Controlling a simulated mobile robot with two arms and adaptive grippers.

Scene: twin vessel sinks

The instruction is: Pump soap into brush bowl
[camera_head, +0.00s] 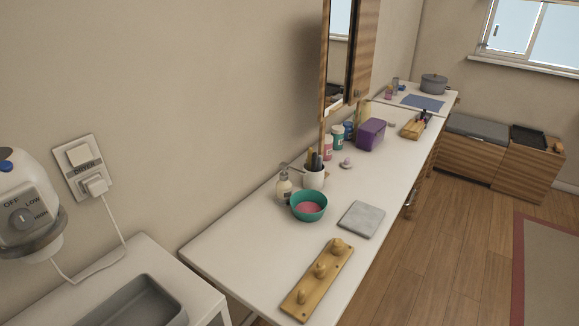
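A teal bowl (297,209) with a pink inside or content stands on the long white counter (235,245). I cannot tell whether the pink is a liquid or part of the bowl. A pale pump bottle (284,190) stands upright just behind and left of the bowl, with its pump head on top. The bottle and the bowl look close together, and the bowl's rim may overlap the bottle's lower part in the picture. Neither of my grippers is in view.
A grey slab (361,219) and a wooden peg rack (318,281) lie nearer the front edge. A purple box (371,135) stands farther back. The counter's near left corner is bare.

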